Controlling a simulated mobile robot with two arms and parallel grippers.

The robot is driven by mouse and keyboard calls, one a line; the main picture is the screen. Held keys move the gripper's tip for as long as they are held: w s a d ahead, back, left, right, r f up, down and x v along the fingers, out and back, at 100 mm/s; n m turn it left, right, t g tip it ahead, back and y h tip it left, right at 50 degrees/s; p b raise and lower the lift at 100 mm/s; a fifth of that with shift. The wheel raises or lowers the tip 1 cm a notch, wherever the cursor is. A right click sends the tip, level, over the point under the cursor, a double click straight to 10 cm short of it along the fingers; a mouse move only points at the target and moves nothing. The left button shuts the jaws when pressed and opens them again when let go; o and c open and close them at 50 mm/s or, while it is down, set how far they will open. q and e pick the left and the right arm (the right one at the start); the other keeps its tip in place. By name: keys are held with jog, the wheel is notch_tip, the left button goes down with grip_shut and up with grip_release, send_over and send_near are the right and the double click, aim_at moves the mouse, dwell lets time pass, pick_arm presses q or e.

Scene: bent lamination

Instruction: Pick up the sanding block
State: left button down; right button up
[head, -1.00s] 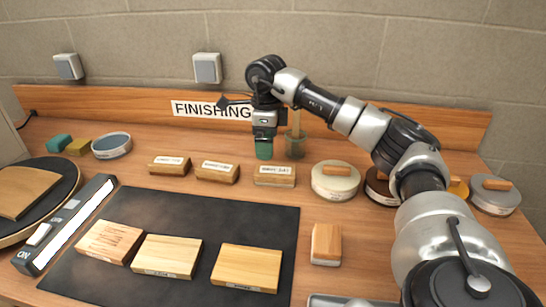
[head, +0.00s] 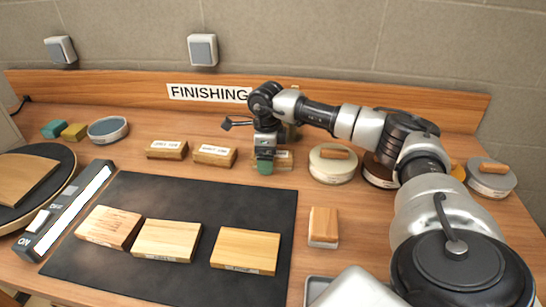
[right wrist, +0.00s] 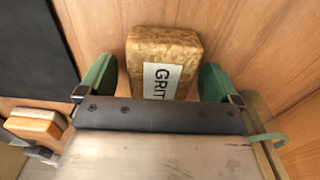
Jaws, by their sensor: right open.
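A brown rough-faced block with a white label reading "GRIT" (right wrist: 163,62) lies between the two green fingertips of my right gripper (right wrist: 160,82) in the right wrist view. The fingers are open, one on each side of it, with gaps visible. In the head view my right gripper (head: 265,166) is in front of this block (head: 285,160) and partly hides it. Two similar labelled blocks (head: 167,150) (head: 215,155) stand to its left. A smaller wood-topped block with a pale base (head: 323,227) lies nearer the front. My left gripper is not in view.
A black mat (head: 200,190) carries three bare wooden pieces (head: 246,250). Round tins (head: 333,165) stand right of the gripper, partly behind my right arm. A round disc (head: 35,165) is at left. A grey tray edge (head: 312,288) shows at the front.

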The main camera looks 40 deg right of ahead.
jog(key=shift+f, duration=0.1)
jog(key=shift+c, duration=0.2)
jog(key=c, duration=1)
jog(key=shift+o, duration=0.2)
jog(key=shift+r, duration=0.5)
jog(key=r, duration=0.3)
jog(key=shift+s+r+b, duration=0.25)
jog(key=shift+b, duration=0.1)
jog(key=s+r+b, duration=0.1)
jog(key=s+r, duration=0.5)
jog(key=s, duration=0.5)
jog(key=shift+d+r, duration=0.3)
jog(key=shift+d, duration=0.05)
